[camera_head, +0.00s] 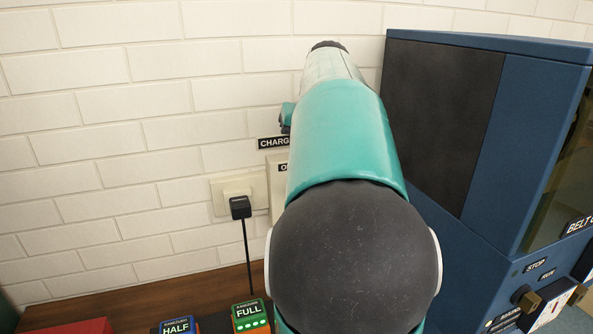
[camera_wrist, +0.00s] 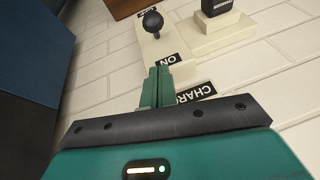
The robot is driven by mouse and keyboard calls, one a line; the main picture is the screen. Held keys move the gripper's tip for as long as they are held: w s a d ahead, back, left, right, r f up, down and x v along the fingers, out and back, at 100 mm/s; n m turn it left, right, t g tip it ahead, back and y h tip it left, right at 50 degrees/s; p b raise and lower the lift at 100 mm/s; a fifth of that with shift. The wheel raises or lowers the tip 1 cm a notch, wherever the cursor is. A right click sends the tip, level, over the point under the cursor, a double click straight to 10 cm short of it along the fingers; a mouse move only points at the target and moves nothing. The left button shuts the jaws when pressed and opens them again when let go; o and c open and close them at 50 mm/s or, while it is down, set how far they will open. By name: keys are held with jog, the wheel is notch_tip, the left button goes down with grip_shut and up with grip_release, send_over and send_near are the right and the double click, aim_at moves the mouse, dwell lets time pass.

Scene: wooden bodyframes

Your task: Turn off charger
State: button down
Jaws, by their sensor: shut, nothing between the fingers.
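The charger switch is a pale plate with a black ball-tipped lever (camera_wrist: 152,21) in the wrist view. An ON label (camera_wrist: 168,60) sits at the plate's near end, beside the black CHARGER label (camera_wrist: 196,92). A second label at the far end is too cut off to read. My gripper (camera_wrist: 158,78) is shut and empty, its green fingertips close to the ON label and apart from the lever knob. In the head view my arm hides the lever and most of the plate (camera_head: 276,188); part of the CHARGER label (camera_head: 272,143) shows.
A black plug (camera_head: 240,207) with a hanging cable sits in a wall socket (camera_head: 219,193) beside the switch. A large blue machine (camera_head: 540,90) stands close on the right. FULL (camera_head: 249,312) and HALF (camera_head: 177,325) blocks stand below. The left wall is clear.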

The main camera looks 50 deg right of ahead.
jog(key=f, duration=0.2)
jog(key=a+f, duration=0.1)
jog(key=shift+s+f, duration=0.3)
jog(key=shift+w+a+f, duration=0.1)
jog(key=shift+a+f, duration=0.05)
jog(key=shift+f, duration=0.4)
jog(key=shift+s, duration=0.2)
jog(key=shift+w, duration=0.15)
jog(key=shift+a+f, duration=0.1)
